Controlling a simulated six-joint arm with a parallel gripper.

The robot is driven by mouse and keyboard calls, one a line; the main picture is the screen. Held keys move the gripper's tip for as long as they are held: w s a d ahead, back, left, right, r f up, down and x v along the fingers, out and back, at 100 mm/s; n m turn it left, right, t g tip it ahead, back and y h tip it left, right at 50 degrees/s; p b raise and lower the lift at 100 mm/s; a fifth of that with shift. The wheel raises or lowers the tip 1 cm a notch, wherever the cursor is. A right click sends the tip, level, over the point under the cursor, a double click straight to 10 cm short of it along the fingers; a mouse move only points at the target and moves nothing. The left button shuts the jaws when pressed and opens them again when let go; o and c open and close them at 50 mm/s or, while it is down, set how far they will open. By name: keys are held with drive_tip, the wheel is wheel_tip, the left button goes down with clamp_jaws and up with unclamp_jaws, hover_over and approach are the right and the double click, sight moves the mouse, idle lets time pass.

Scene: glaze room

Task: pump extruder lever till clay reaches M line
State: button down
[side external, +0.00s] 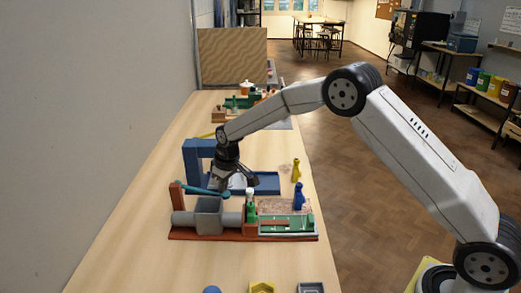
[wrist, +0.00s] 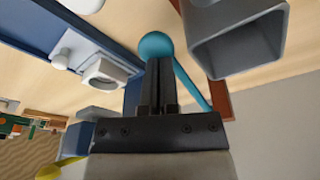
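The extruder's red-brown base (side external: 190,235) is in the near part of the side view, with a grey square hopper (side external: 208,216), also large at top right in the wrist view (wrist: 240,45). Its teal lever (side external: 200,190) slopes slightly down from a red-brown post toward my gripper (side external: 224,184). In the wrist view my gripper (wrist: 157,68) has its fingers together, tips at the lever's teal ball knob (wrist: 155,44); contact is unclear. A green outlet track (side external: 300,223) extends right of the hopper. The clay and M line are too small to make out.
A blue frame (side external: 200,150) stands just behind the extruder. A blue bottle-shaped piece (side external: 299,197) and a yellow one (side external: 296,170) stand near the table's right edge. Yellow (side external: 262,288) and grey (side external: 311,287) containers are at the front. The left tabletop is clear.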

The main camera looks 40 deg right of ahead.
drive_tip(key=shift+r, duration=0.1)
drive_tip(key=w+v, duration=0.2)
drive_tip(key=v, duration=0.8)
drive_tip(key=shift+a+r, duration=0.2)
drive_tip(key=shift+a, duration=0.05)
idle(0.7)
idle(0.6)
drive_tip(key=shift+w+v, duration=0.25)
drive_tip(key=shift+v, duration=1)
drive_tip(key=shift+w+v, duration=0.25)
drive_tip(key=shift+v, duration=0.95)
drive_tip(key=shift+a, duration=0.15)
drive_tip(key=s+d+f+m, duration=0.1)
drive_tip(key=s+f, duration=0.2)
drive_tip(key=s, duration=0.7)
drive_tip(key=s+d+f+m, duration=0.1)
drive_tip(key=s+f, duration=0.3)
drive_tip(key=s, duration=0.6)
drive_tip(key=s+d+f+m, duration=0.1)
drive_tip(key=s+f, duration=0.3)
drive_tip(key=s, duration=0.6)
drive_tip(key=shift+s+d+h, duration=0.3)
drive_tip(key=shift+d, duration=0.45)
drive_tip(key=shift+f, duration=0.1)
